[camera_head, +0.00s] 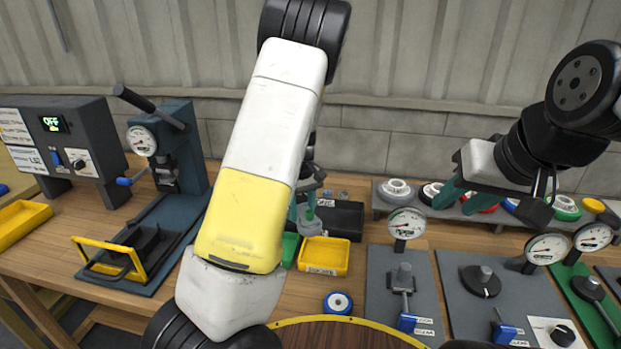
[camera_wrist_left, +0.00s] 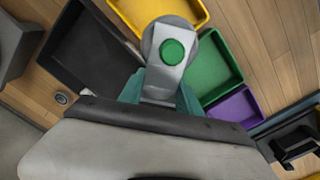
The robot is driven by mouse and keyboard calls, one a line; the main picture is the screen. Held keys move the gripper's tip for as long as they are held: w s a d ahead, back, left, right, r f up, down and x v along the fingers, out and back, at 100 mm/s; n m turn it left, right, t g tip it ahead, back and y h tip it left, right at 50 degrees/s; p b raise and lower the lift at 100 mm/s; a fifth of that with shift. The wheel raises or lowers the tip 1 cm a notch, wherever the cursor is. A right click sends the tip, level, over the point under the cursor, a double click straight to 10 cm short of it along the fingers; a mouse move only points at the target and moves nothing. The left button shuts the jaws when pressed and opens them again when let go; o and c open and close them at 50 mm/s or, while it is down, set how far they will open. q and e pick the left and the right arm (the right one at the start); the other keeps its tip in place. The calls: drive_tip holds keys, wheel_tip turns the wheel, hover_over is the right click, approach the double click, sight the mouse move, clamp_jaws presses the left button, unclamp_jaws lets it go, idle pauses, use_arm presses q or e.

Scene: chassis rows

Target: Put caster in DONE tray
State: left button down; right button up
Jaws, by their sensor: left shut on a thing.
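My left gripper (camera_head: 303,208) is shut on a caster, a grey wheel with a green hub and a metal bracket; the caster (camera_wrist_left: 173,53) shows best in the left wrist view. There it overlaps the yellow tray (camera_wrist_left: 200,12) and the edge of the green tray (camera_wrist_left: 213,72); its height above them is hard to judge. In the head view my left arm hides part of this area. A yellow tray (camera_head: 323,257) with an unreadable label stands just below the gripper. I cannot tell which tray is marked DONE. My right gripper (camera_head: 492,203) is open and empty at the right.
A black tray (camera_head: 347,222) lies behind the yellow one; a purple tray (camera_wrist_left: 237,106) adjoins the green one. A blue-rimmed wheel (camera_head: 338,302) lies in front. A press (camera_head: 160,190) stands left. Gauges and fixtures fill the right, before a rack (camera_head: 470,216) of coloured wheels.

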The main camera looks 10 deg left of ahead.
use_arm(q)
drive_tip(key=w+a+r+n, duration=0.2)
drive_tip(key=w+r+n, duration=0.1)
drive_tip(key=w+n, duration=0.65)
drive_tip(key=shift+n, duration=0.65)
drive_tip(key=shift+s+a+f, duration=0.1)
drive_tip(key=shift+s+f, duration=0.2)
drive_tip(key=shift+f, duration=0.4)
drive_tip(key=shift+s+d+f, duration=0.1)
drive_tip(key=shift+s+f, duration=0.2)
drive_tip(key=shift+f, duration=0.45)
drive_tip(key=shift+s+a+f, duration=0.1)
drive_tip(key=shift+s+f, duration=0.2)
drive_tip(key=shift+f, duration=0.4)
drive_tip(key=shift+f, duration=1.25)
drive_tip(key=shift+f, duration=1.5)
drive_tip(key=c, duration=0.8)
unclamp_jaws()
drive_tip(key=shift+o, duration=0.2)
drive_tip(key=shift+s, duration=0.1)
